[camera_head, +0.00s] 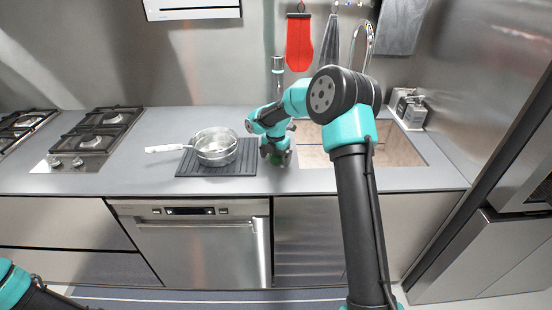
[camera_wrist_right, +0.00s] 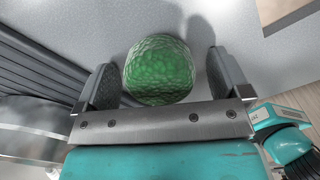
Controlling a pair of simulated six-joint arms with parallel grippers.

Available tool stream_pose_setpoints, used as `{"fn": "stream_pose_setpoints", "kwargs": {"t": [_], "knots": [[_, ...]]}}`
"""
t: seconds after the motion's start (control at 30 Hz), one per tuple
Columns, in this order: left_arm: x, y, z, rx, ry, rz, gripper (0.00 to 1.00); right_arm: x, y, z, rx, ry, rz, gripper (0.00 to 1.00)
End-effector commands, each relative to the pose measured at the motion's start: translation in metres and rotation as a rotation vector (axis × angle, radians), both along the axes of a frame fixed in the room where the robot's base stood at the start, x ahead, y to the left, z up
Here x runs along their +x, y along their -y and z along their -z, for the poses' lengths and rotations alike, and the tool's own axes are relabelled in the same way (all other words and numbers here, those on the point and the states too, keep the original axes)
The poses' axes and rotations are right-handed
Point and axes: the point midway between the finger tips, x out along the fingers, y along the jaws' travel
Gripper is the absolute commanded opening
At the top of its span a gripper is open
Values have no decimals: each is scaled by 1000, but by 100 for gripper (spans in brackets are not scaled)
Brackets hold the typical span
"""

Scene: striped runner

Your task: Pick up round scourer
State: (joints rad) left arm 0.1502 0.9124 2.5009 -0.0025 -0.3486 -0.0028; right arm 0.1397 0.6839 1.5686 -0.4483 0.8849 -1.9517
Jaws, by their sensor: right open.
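The round scourer (camera_wrist_right: 158,70) is a green, rough-textured ball. In the right wrist view it sits on the grey worktop between the two fingers of my right gripper (camera_wrist_right: 160,72). The fingers are apart, with a gap on both sides of the scourer, the wider one on the right. In the head view my right gripper (camera_head: 275,156) is low over the worktop, between the ribbed mat and the sink. It hides most or all of the scourer there. My left gripper is out of view; only a piece of my left arm shows at the lower left.
A steel pan (camera_head: 217,148) stands on the dark ribbed mat (camera_head: 247,158) just left of my right gripper. The sink (camera_head: 390,152) with its tall tap is to the right. A gas hob (camera_head: 100,130) is at the left. The worktop (camera_head: 215,187) in front is clear.

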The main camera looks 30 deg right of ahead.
Motion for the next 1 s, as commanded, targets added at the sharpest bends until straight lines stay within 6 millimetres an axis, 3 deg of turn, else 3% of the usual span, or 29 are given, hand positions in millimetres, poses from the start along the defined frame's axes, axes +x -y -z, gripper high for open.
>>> {"fn": "stream_pose_setpoints", "kwargs": {"t": [0.4, 0.9, 1.0], "knots": [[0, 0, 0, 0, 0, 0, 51, 0, 0, -1, 0, 0, 0, 94], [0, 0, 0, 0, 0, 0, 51, 0, 0, -1, 0, 0, 0, 46], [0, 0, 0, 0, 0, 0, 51, 0, 0, -1, 0, 0, 0, 42]]}}
